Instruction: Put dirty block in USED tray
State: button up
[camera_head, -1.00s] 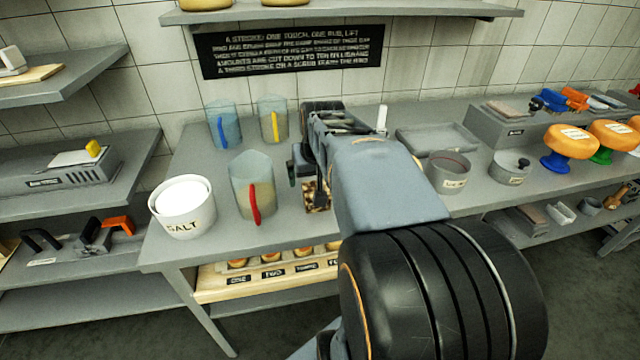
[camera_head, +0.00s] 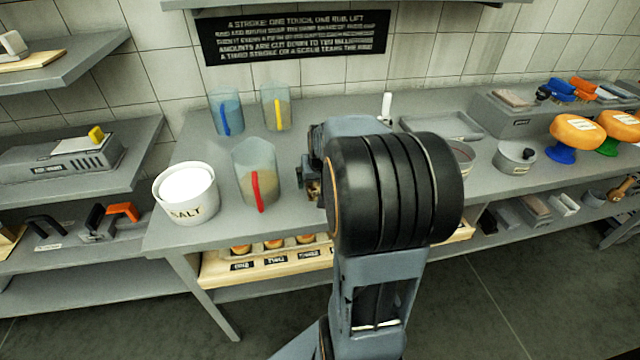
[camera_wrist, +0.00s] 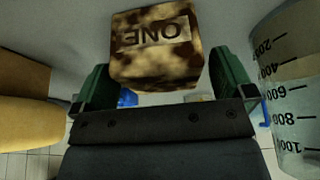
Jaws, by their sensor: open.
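The dirty block (camera_wrist: 150,70) is a pale block mottled with brown, marked ONE, shown upside down in the wrist view. It sits between the two green fingers of my gripper (camera_wrist: 165,82), with a visible gap on the right side. The fingers are open. In the head view only a brown bit of the block (camera_head: 314,190) shows beside my gripper (camera_head: 306,178), right of the red-handled jug; my arm hides the rest. A flat grey tray (camera_head: 440,126) lies at the back of the table; I cannot read a USED label on it.
The red-handled jug (camera_head: 256,172) stands close left of my gripper; a measuring jug (camera_wrist: 292,85) is near the right finger in the wrist view. A SALT tub (camera_head: 186,194), blue-handled jug (camera_head: 226,112) and yellow-handled jug (camera_head: 276,106) stand around. A lidded pot (camera_head: 515,157) is at right.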

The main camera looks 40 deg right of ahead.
jog(key=shift+w+d+f, duration=0.1)
jog(key=shift+w+f, duration=0.15)
jog(key=shift+f, duration=0.45)
jog(key=c, duration=1.1)
jog(key=shift+o, duration=0.2)
jog(key=shift+r, duration=0.15)
